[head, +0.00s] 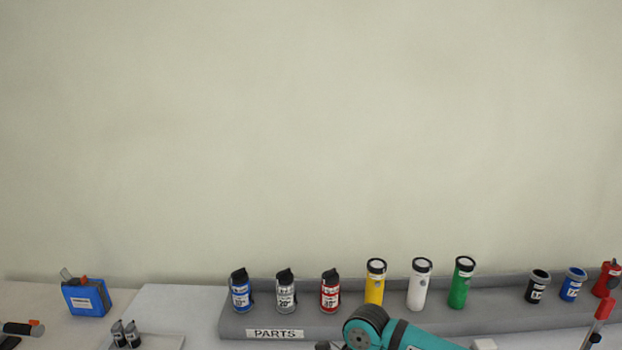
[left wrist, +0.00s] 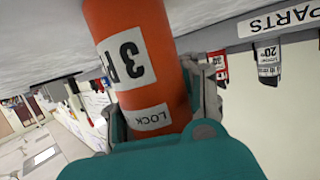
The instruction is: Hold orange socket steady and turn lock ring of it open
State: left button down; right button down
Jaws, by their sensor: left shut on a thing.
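In the left wrist view, the orange socket (left wrist: 130,28) is a large orange cylinder with white labels reading "3 P" and "LOCK", upside down in the picture. My left gripper (left wrist: 160,98) is shut on it, with one grey finger on each side near the "LOCK" label. The socket's far end is cut off by the top edge of the picture. I cannot make out the lock ring. The socket and both grippers are out of the head view.
A grey parts rack (head: 480,319) with a "PARTS" sign (head: 275,333) holds several small canisters and coloured tubes. A blue box (head: 87,297) stands at the left. A small tray (head: 160,341) with dark cylinders is near it. The wall behind is bare.

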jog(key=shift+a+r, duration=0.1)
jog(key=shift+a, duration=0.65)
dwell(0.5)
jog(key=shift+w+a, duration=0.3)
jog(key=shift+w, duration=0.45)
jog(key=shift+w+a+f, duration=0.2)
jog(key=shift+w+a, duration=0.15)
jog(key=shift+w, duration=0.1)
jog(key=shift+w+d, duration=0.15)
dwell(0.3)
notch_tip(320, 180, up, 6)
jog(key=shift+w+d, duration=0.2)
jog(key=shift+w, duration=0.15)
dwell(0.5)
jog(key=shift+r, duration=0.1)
